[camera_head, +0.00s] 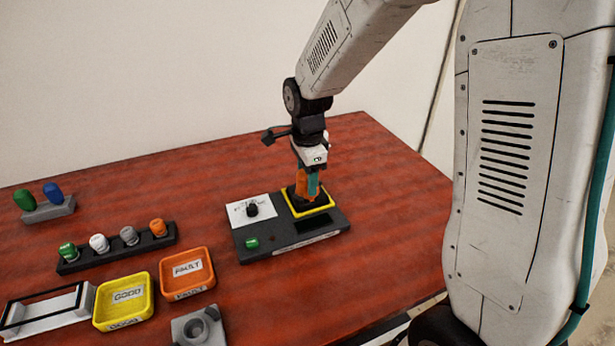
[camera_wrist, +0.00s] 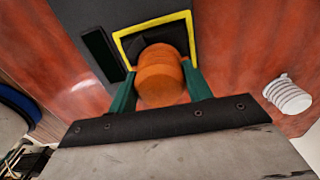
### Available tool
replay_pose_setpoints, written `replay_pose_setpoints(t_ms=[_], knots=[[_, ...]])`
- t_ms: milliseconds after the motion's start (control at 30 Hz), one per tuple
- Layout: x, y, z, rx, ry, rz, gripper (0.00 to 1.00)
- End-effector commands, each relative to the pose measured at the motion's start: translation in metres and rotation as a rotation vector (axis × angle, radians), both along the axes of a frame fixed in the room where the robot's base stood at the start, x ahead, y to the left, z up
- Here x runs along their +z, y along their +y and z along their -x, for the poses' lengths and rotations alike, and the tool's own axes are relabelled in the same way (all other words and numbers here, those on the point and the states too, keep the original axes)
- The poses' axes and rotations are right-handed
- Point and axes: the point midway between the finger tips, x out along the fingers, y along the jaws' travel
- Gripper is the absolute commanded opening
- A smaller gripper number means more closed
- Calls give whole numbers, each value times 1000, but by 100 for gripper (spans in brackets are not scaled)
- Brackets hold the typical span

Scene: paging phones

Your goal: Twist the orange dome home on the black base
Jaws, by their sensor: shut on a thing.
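The orange dome (camera_head: 302,181) sits at the black base (camera_head: 291,196) inside a yellow square frame on the dark grey test unit. My gripper (camera_head: 313,184) comes down from above with its green fingers around the dome. In the wrist view the orange dome (camera_wrist: 160,74) is between the two green fingertips of my gripper (camera_wrist: 160,90), one on each side. The fingers are shut on it. The black base (camera_wrist: 146,40) shows behind the dome, mostly hidden. I cannot tell how far the dome is seated.
The test unit (camera_head: 285,248) has a knob (camera_head: 252,210) and a green button (camera_head: 252,243). To the left stand a rack (camera_head: 118,247) of several coloured domes, a yellow tray (camera_head: 123,323) and an orange tray (camera_head: 188,294). A white ribbed object (camera_wrist: 288,96) lies right in the wrist view.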

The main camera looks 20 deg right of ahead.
Motion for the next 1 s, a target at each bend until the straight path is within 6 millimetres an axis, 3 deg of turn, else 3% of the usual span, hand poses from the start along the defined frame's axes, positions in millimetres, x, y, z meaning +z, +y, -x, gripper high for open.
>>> replay_pose_setpoints(t_ms=[200,433,700,1000], knots=[[0,0,0,-166,0,0,35],[0,0,0,-176,0,0,35],[0,0,0,-375,0,0,35],[0,0,0,-419,0,0,35]])
